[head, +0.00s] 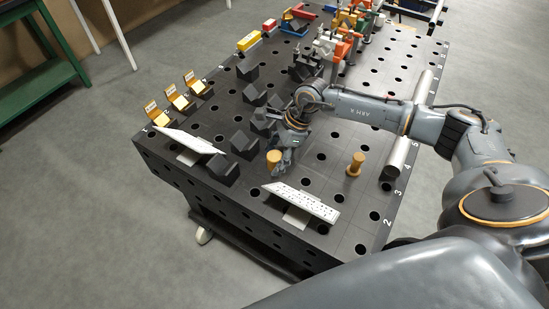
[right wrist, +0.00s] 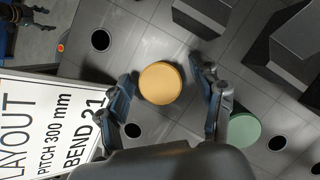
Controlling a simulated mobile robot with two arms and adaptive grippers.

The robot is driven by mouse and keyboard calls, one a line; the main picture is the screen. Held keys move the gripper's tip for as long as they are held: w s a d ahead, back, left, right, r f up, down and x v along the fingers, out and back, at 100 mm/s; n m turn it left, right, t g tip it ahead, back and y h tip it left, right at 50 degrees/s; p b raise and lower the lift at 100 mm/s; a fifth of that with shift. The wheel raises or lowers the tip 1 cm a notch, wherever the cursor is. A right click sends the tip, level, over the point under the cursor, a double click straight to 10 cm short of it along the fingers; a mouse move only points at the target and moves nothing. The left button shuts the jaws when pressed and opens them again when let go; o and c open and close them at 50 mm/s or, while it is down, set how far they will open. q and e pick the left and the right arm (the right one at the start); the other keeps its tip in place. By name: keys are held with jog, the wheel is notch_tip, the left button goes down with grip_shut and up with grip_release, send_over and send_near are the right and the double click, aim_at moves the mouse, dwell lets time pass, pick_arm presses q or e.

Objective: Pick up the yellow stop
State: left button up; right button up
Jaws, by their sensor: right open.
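The yellow stop (head: 273,161) is a short round peg standing on the black perforated table (head: 322,170). In the right wrist view its round top (right wrist: 160,82) shows between my open fingers, closer to the left finger. My right gripper (head: 282,164) points down at the stop, with its fingers open beside it. The stop is not gripped; whether a finger touches it cannot be told. A second yellow-brown peg (head: 356,163) stands to the right in the head view.
A white printed plate (head: 302,200) lies close in front; its lettering (right wrist: 45,120) shows in the right wrist view. A green round piece (right wrist: 238,132) is beside the right finger. Dark blocks (head: 222,168) stand to the left. A grey tube (head: 402,155) lies along the right edge.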

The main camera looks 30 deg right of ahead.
jog(key=shift+w+f, duration=0.1)
jog(key=shift+f, duration=0.15)
jog(key=shift+r, duration=0.1)
grip_shut()
